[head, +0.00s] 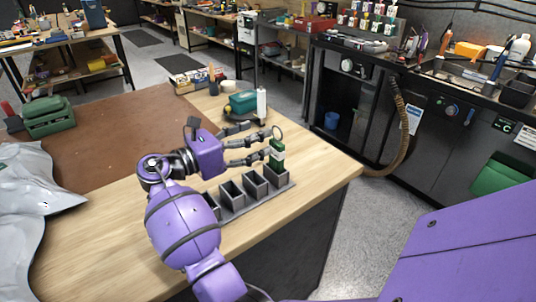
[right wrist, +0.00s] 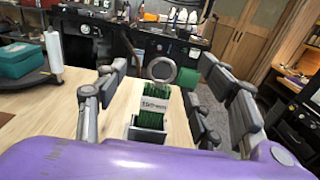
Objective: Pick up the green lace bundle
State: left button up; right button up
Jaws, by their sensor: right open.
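The green lace bundle (head: 277,154) stands upright in the end compartment of a dark rack (head: 229,213) on the wooden worktop. In the right wrist view the bundle (right wrist: 154,102) shows green with a pale printed band, and a grey ring stands above it. My right gripper (head: 269,144) is open at the bundle, its fingers reaching toward it from the left. In the right wrist view the open fingers lie on both sides of the bundle, with gaps visible between. My left gripper is not in view.
The rack's other compartments look mostly empty. A teal block (head: 243,101) and a white roll (head: 261,104) stand behind the gripper. A brown mat (head: 110,140) covers the back left, and a grey plastic bag (head: 35,205) lies at far left. The worktop's right edge is close to the rack.

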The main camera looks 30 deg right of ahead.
send_near(273, 150)
jog(key=d, duration=0.4)
jog(key=shift+w+d, duration=0.2)
jog(key=shift+d, duration=1.55)
jog(key=d, duration=0.3)
jog(key=shift+w+d, duration=0.2)
jog(key=shift+d, duration=0.25)
jog(key=shift+f, duration=0.1)
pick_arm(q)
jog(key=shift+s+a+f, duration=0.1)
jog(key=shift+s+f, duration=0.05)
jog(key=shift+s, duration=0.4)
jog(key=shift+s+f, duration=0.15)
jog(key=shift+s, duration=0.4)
pick_arm(e)
jog(key=c, duration=1.2)
